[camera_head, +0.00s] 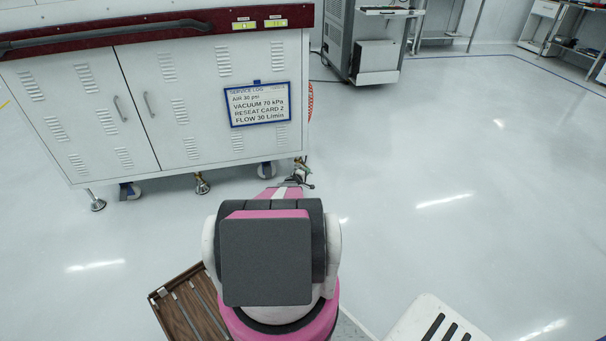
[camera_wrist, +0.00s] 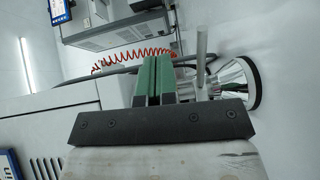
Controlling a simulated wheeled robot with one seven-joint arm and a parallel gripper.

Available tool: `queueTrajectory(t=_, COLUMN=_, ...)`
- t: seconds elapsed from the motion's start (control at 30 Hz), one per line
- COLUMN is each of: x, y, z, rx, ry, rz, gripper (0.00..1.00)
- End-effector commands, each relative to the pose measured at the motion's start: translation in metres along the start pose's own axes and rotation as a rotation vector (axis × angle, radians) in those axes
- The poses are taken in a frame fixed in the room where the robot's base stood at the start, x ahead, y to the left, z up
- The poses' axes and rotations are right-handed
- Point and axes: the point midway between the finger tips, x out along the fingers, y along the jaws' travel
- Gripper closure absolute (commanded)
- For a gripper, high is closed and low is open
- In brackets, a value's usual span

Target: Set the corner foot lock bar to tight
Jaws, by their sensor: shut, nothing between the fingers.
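The corner foot of the white test handler (camera_head: 190,100) is at its near right bottom corner in the head view, partly hidden by my arm and gripper. In the wrist view the round shiny foot plate (camera_wrist: 247,84) is at the right. A pale metal rod (camera_wrist: 202,45), which looks like the lock bar, stands just right of the fingers. My gripper (camera_wrist: 154,62) shows two green-padded fingers pressed together, with nothing between them. The fingertips are beside the rod; I cannot tell whether they touch it. The bar's exact setting is not readable.
Another levelling foot (camera_head: 201,186) and a caster (camera_head: 267,170) stand under the handler. A red coiled hose (camera_wrist: 135,55) runs behind the fingers. A brown slatted crate (camera_head: 190,303) is at lower left and a white slotted piece (camera_head: 436,318) at lower right. The right floor is clear.

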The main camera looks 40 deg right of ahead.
Motion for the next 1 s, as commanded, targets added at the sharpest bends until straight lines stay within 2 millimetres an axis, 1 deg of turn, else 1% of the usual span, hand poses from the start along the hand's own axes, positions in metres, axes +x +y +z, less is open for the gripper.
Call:
queueTrajectory(t=0.2, x=0.009, y=0.001, z=0.004, rx=0.0, ry=-0.001, rz=0.001, gripper=1.0)
queueTrajectory(t=0.47, x=0.012, y=0.001, z=0.006, rx=0.0, ry=-0.002, rz=0.001, gripper=1.0)
queueTrajectory(t=0.87, x=0.013, y=0.001, z=0.006, rx=0.001, ry=-0.005, rz=0.002, gripper=1.0)
queueTrajectory(t=1.0, x=0.007, y=0.001, z=0.007, rx=0.001, ry=-0.005, rz=0.001, gripper=1.0)
